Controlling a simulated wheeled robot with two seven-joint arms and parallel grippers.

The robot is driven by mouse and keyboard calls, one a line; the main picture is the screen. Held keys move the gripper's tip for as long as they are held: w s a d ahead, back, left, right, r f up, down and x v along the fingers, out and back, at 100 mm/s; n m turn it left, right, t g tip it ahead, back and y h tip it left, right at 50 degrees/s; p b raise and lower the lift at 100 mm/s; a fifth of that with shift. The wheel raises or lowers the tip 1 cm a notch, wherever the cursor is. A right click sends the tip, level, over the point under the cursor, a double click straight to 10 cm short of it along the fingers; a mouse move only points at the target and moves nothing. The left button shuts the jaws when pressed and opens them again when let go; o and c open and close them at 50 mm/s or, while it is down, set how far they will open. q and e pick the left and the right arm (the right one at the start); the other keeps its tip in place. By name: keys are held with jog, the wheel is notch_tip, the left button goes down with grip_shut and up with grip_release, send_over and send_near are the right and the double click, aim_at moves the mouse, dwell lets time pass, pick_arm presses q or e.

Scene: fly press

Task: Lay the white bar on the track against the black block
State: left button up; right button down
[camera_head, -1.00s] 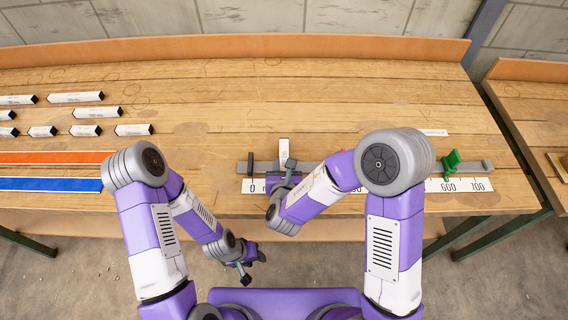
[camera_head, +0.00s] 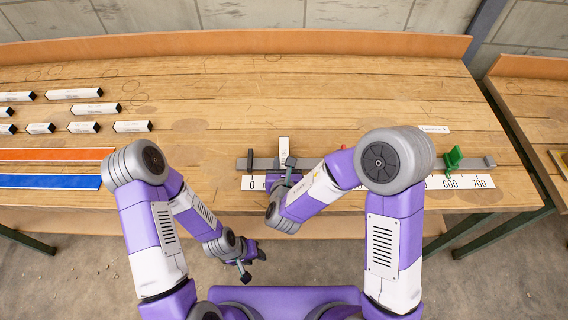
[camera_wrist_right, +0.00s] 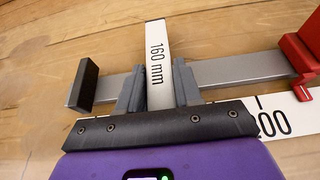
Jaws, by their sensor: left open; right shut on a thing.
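In the right wrist view the shut fingers (camera_wrist_right: 158,88) hold the bar (camera_wrist_right: 156,50). It points across the grey track (camera_wrist_right: 225,74), crosswise to it; whether it touches the track I cannot tell. The black block (camera_wrist_right: 84,84) stands at the track's left end, a gap left of the bar. The block (camera_head: 250,160) and track (camera_head: 267,166) also show in the head view. My left gripper (camera_head: 250,263) is open and empty in front of the bench.
A red part (camera_wrist_right: 302,55) sits on the track right of the bar. A green part (camera_head: 453,158) is near the track's right end. A number scale (camera_head: 470,182) runs along the track's front. Several white bars (camera_head: 95,108) and orange and blue strips (camera_head: 50,182) lie at left.

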jog(key=shift+f, duration=0.15)
jog(key=c, duration=0.7)
grip_release()
jog(key=v, duration=0.7)
jog(key=shift+s+p, duration=0.1)
jog(key=shift+p, duration=0.25)
jog(key=shift+s, duration=0.2)
